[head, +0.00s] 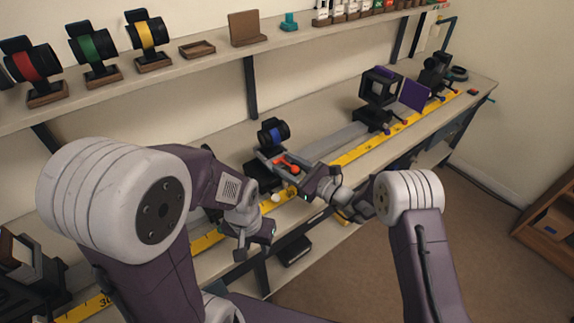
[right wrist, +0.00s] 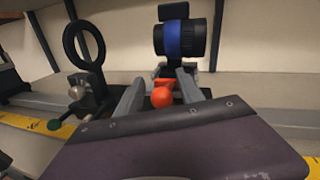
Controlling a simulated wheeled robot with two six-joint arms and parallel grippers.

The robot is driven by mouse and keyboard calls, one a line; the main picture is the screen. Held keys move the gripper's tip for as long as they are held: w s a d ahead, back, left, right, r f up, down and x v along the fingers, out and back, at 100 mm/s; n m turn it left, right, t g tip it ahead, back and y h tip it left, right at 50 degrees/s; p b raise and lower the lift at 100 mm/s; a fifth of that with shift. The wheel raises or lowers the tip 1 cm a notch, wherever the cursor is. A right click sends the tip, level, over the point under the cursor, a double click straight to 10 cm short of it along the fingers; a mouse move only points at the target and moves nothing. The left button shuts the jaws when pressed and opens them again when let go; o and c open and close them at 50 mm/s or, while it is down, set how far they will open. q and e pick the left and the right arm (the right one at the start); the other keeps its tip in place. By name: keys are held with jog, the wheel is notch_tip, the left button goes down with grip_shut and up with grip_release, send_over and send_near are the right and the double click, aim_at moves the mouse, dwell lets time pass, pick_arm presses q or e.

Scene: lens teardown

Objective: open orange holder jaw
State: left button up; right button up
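The orange jaw (head: 288,164) sits on a dark holder on the bench, below a black lens with a blue band (head: 275,134). In the right wrist view the orange jaw (right wrist: 162,92) has a round knob in front, and the blue-banded lens (right wrist: 180,38) stands behind it. My right gripper (head: 280,160) reaches in from the right. Its grey fingers, seen in the right wrist view (right wrist: 160,86), are apart, one on each side of the orange part, with small gaps showing. My left gripper (head: 256,240) hangs lower, near the bench's front edge, away from the holder; its finger opening is unclear.
A yellow scale (head: 375,147) runs along the bench beside a grey rail (head: 335,143). A dark square-framed mount (head: 379,88) stands farther right. A black ring on a stand (right wrist: 84,45) is left of the holder in the right wrist view. A shelf with banded lenses (head: 90,47) runs above.

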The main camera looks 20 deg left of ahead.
jog(key=shift+d, duration=0.1)
jog(key=shift+d, duration=0.3)
jog(key=v, duration=0.8)
jog(key=shift+s+d+b, duration=0.15)
jog(key=shift+s+b, duration=0.1)
jog(key=shift+b, duration=0.05)
